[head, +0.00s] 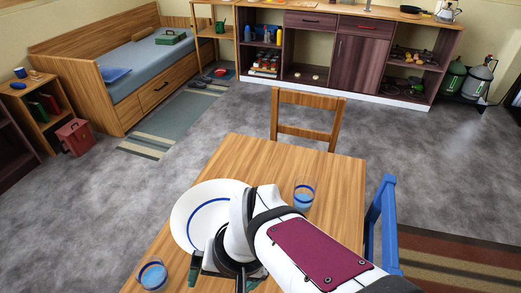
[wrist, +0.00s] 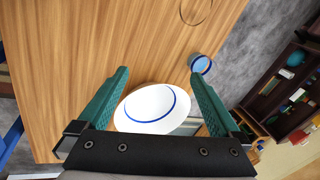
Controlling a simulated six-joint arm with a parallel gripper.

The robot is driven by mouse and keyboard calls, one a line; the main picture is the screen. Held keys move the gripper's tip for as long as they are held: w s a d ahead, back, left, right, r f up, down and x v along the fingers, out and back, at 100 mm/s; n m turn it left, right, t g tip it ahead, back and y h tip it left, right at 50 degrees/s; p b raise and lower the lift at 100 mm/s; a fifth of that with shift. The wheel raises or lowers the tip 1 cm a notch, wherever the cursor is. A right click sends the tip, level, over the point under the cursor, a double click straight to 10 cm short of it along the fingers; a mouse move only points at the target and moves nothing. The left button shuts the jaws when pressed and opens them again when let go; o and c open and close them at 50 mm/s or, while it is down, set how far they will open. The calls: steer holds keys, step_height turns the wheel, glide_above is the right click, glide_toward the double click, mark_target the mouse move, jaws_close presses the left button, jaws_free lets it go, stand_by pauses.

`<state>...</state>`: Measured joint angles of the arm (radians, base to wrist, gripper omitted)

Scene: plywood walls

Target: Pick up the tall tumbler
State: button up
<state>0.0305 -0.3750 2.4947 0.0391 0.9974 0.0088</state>
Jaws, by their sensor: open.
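Two clear tumblers with blue lower parts stand on the wooden table (head: 300,155). One tumbler (head: 304,195) is right of the plate, beside my arm. The other tumbler (head: 152,275) is at the front left and also shows in the wrist view (wrist: 201,64), just beyond the right fingertip. I cannot tell for sure which is the tall one. My gripper (wrist: 158,75) is open and empty, pointing down over the table; in the head view it (head: 220,278) is in front of the plate. The first tumbler is not visible in the wrist view.
A white plate with a blue ring (head: 190,212) lies between the tumblers, partly hidden by my arm; the wrist view shows it (wrist: 150,108) too. A thin round outline (wrist: 196,10) lies at the wrist view's top. A wooden chair (head: 305,112) and a blue chair (head: 382,215) flank the table.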

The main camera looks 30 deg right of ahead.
steer(key=w+d+f+m+t+h, duration=0.25)
steer(key=w+d, duration=0.35)
steer(key=w, duration=0.5)
steer(key=w+d+f+m+t+h, duration=0.2)
steer(key=w+d+t+h, duration=0.15)
steer(key=w+d, duration=0.55)
steer(key=m+g+h, duration=0.3)
steer(key=h, duration=0.6)
glide_toward(309, 190)
step_height(309, 190, up, 7)
steer(key=w+d, duration=0.1)
steer(key=d, duration=0.1)
step_height(309, 190, down, 8)
steer(key=x, duration=0.7)
steer(key=shift+d+f, duration=0.2)
steer(key=shift+d, duration=0.05)
steer(key=c, duration=1.3)
steer(key=shift+r, duration=0.2)
